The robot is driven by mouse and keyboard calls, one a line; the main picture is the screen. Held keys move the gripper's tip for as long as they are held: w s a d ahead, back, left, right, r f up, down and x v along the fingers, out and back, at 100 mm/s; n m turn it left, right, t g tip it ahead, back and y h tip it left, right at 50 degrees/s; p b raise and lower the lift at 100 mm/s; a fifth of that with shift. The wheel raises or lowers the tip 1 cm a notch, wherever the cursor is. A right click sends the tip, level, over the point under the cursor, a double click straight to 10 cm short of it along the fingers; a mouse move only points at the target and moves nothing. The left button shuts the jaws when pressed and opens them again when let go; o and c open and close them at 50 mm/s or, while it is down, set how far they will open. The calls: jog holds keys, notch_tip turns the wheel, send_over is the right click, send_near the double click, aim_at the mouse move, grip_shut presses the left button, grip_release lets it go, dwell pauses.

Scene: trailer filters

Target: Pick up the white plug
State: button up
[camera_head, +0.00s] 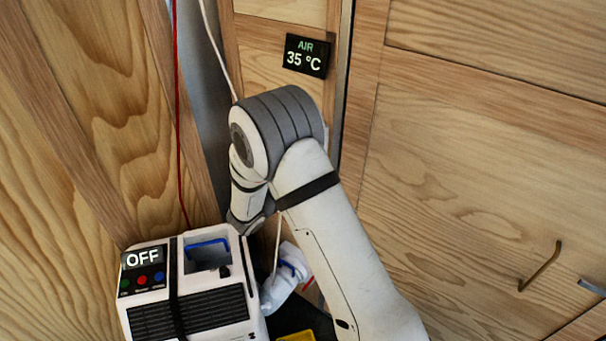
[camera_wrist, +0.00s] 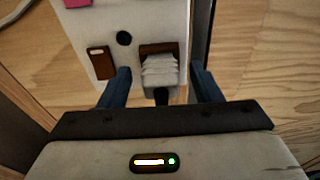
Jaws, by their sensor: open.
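The white plug (camera_wrist: 160,72) is a pale ribbed block in the wrist view. It sits at a brown socket (camera_wrist: 158,48) on a white panel, with a black part at its near end. My gripper (camera_wrist: 160,86) is open, with one blue finger on each side of the plug. Gaps show between the plug and both fingers, so neither visibly grips it. In the head view my arm bends down behind the white unit, and I cannot make out the plug there.
A white unit (camera_head: 190,300) with an OFF display and a blue-rimmed opening stands at lower left. A red cable (camera_head: 178,120) and a white cable (camera_head: 215,45) hang nearby. Wooden walls close in both sides. A small display (camera_head: 306,56) reads AIR 35 °C.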

jog(key=c, duration=1.2)
jog(key=shift+o, duration=0.2)
jog(key=s+a+r, duration=0.2)
jog(key=s+a, duration=0.1)
jog(key=s+a+r+b, duration=0.1)
jog(key=s+a+r, duration=0.1)
jog(key=s+r, duration=0.1)
jog(key=s+a+r+b, duration=0.1)
jog(key=s+a+r, duration=0.2)
jog(key=s, duration=0.2)
jog(key=shift+a, duration=0.35)
grip_shut()
jog(key=shift+s+a+f, duration=0.1)
jog(key=shift+s+a, duration=0.5)
jog(key=shift+s, duration=0.2)
jog(key=shift+s+a+f, duration=0.1)
jog(key=shift+s+a, duration=0.5)
jog(key=shift+s, duration=0.15)
